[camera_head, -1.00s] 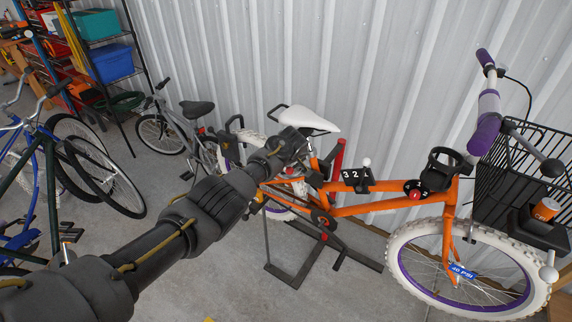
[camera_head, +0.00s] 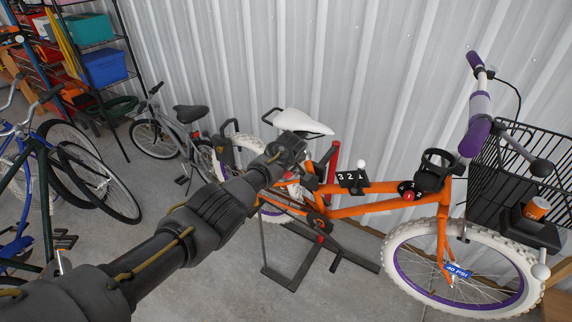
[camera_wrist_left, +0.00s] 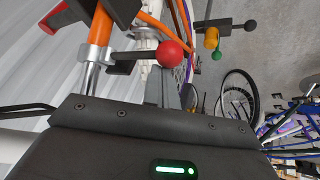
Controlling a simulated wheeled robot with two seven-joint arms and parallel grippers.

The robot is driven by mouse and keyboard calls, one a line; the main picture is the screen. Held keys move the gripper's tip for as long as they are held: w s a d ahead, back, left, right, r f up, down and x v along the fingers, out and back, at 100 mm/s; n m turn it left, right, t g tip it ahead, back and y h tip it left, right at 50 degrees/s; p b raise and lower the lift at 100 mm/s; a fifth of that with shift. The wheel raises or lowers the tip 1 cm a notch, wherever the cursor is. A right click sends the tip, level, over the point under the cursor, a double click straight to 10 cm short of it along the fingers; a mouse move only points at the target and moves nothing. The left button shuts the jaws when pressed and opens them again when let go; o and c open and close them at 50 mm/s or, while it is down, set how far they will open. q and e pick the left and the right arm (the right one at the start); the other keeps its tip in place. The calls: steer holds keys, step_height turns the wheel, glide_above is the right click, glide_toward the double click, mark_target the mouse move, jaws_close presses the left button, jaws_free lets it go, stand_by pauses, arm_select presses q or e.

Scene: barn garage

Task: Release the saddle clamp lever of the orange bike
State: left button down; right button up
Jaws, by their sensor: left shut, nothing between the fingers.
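The orange bike (camera_head: 370,205) stands in a stand against the wall, with its white saddle (camera_head: 300,122) to the left. In the wrist view a silver clamp collar (camera_wrist_left: 97,55) is around the seat post (camera_wrist_left: 90,80), below the orange seat tube in the picture. From it a black lever (camera_wrist_left: 130,56) sticks out to the right, ending in a red ball (camera_wrist_left: 170,53). My left gripper (camera_head: 303,160) is beside the seat post, just below the saddle, and partly hides the clamp. In the wrist view its shut fingers (camera_wrist_left: 170,92) are close to the red ball; contact is unclear.
A black basket (camera_head: 515,175) and purple handlebar grips are at the bike's right end. A red post (camera_head: 334,160) rises behind the frame. A small grey bike (camera_head: 175,135) and a blue bike (camera_head: 20,225) are at left.

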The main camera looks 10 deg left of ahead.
arm_select(q)
step_height(320, 180, up, 9)
steer(key=s+b, duration=0.1)
steer(key=shift+s+a+r+b, duration=0.15)
steer(key=shift+s+r+b, duration=0.05)
steer(key=shift+s+b, duration=0.15)
stand_by(0.4)
steer(key=shift+f, duration=0.15)
